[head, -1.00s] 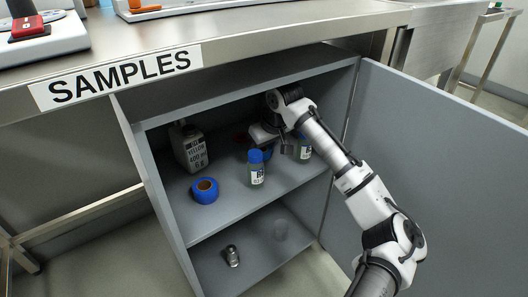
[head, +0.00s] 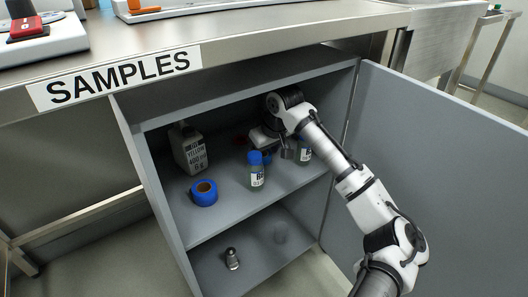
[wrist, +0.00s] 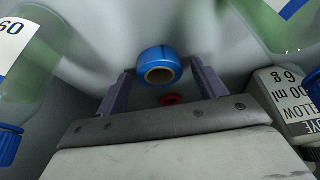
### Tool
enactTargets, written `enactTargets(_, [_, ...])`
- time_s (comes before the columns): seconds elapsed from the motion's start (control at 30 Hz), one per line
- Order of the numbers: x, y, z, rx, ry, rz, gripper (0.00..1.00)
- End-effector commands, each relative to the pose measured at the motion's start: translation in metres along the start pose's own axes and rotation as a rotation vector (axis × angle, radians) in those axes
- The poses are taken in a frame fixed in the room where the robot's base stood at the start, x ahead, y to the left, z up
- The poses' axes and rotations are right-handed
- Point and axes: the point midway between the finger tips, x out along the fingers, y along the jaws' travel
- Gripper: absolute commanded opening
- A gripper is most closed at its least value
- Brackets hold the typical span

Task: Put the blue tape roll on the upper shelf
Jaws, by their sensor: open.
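The blue tape roll (head: 204,192) lies flat on the upper shelf (head: 222,217) of the open cabinet, near the front left. In the wrist view the tape roll (wrist: 159,53) shows between and beyond the finger ends, not held. My gripper (wrist: 161,76) is open and empty, with its two fingers spread. In the head view my arm reaches into the cabinet from the right. The wrist is above the back right of the upper shelf, and the fingers are mostly hidden there.
A DYE YELLOW jug (head: 190,148) stands left behind the tape. Blue-capped bottles (head: 256,172) (head: 304,152) stand to its right. A red object (wrist: 172,99) lies farther back. A small metal piece (head: 232,259) stands in the lower compartment. The open door (head: 430,170) bounds the right.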

Motion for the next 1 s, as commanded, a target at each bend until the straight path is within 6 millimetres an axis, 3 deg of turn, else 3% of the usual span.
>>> enactTargets(0.17, [-0.033,0.000,-0.002,0.000,0.002,0.000,0.70])
enactTargets(0.5, [-0.063,0.001,0.074,0.003,0.002,-0.001,0.70])
enactTargets(0.73, [-0.074,0.000,0.104,0.002,0.001,-0.001,0.70])
enactTargets(1.0, [-0.076,0.000,0.111,0.001,0.000,0.001,0.70])
